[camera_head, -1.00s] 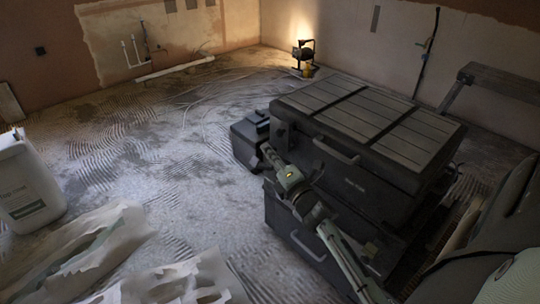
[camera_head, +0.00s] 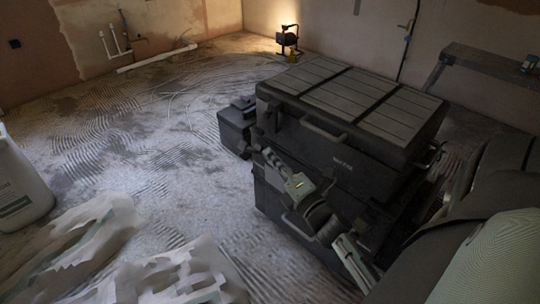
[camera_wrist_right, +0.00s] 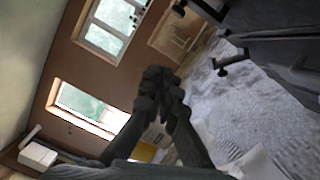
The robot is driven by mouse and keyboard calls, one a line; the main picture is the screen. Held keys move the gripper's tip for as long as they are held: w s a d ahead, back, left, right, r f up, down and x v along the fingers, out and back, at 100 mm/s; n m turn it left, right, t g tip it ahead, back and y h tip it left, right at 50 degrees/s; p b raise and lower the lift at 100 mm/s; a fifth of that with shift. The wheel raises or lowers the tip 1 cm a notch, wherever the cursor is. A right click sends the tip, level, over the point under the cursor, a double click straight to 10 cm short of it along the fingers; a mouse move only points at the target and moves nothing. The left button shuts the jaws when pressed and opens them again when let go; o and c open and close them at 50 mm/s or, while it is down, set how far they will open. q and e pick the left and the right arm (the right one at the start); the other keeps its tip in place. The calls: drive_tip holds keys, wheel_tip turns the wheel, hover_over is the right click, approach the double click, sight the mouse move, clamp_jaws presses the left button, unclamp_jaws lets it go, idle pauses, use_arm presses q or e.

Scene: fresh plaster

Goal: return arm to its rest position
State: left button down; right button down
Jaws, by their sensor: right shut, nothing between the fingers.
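My right arm comes in from the lower right in the head view, in front of the dark stacked toolboxes (camera_head: 345,160). Its right gripper (camera_head: 267,153) points up and left, dark against the toolbox front, and its tips are hard to make out there. In the right wrist view the two black fingers of the right gripper (camera_wrist_right: 158,76) meet at their tips with nothing between them. My left gripper is not in view.
A smaller dark case (camera_head: 236,127) stands left of the stack. A lit work lamp (camera_head: 288,41) stands by the back wall. Crumpled pale sheeting (camera_head: 165,275) and a white container (camera_head: 18,190) are at the left. The middle floor is open.

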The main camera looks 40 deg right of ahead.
idle(0.3)
